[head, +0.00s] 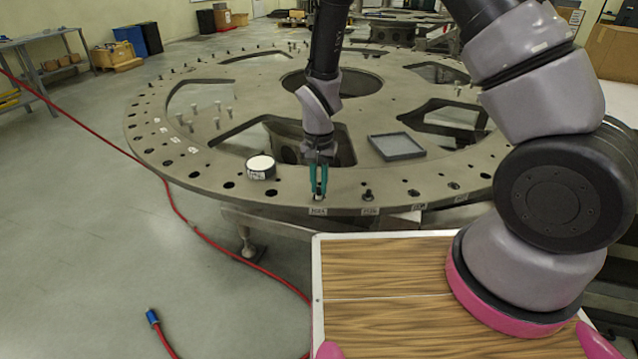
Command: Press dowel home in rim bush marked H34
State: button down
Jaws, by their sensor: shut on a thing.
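My gripper (319,190) has teal fingers and points straight down at the near rim of the large round turret plate (215,182). It is shut on a small pale piece, seemingly the dowel (319,196), of which little shows between the fingertips. The fingers hide the bush beneath, so I cannot tell how deep the dowel sits in it. A white label (318,211) is on the rim edge just below the gripper; its print is too small to read surely. A dark upright pin (368,192) stands in the rim to the right, above another label (370,211).
A round dark pot with a white top (261,167) stands on the rim left of my gripper. A grey square tray (396,146) lies to the right. Several upright pins stand on the plate at left. A red hose (190,222) crosses the floor.

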jog(key=shift+f, duration=0.4)
dwell(0.5)
jog(key=c, duration=0.9)
grip_release()
jog(key=shift+r, duration=0.1)
jog(key=shift+r, duration=3.45)
